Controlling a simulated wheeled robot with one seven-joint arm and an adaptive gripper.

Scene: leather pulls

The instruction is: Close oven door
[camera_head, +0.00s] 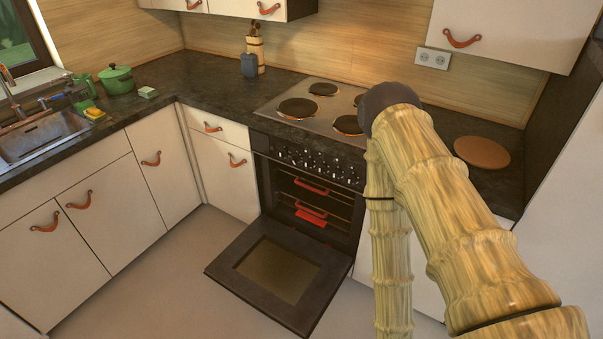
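The oven (315,168) is built in under the hob, with a row of knobs along its front. Its dark door (322,290) hangs wide open, folded down and out over the floor, with a glass window in its middle. Inside the oven cavity I see racks with red handles (310,208) and a red piece below them. My arm reaches in from the right and bends down beside the oven's right side. My gripper is out of the picture, below the lower edge, so its state and its distance from the door are hidden.
The hob (318,108) with several burners lies above the oven. White cabinets with leather pulls (160,165) stand to the left. A green pot (117,79), a sink (40,135) and a round board (481,152) are on the counter. Floor (170,275) left of the door is clear.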

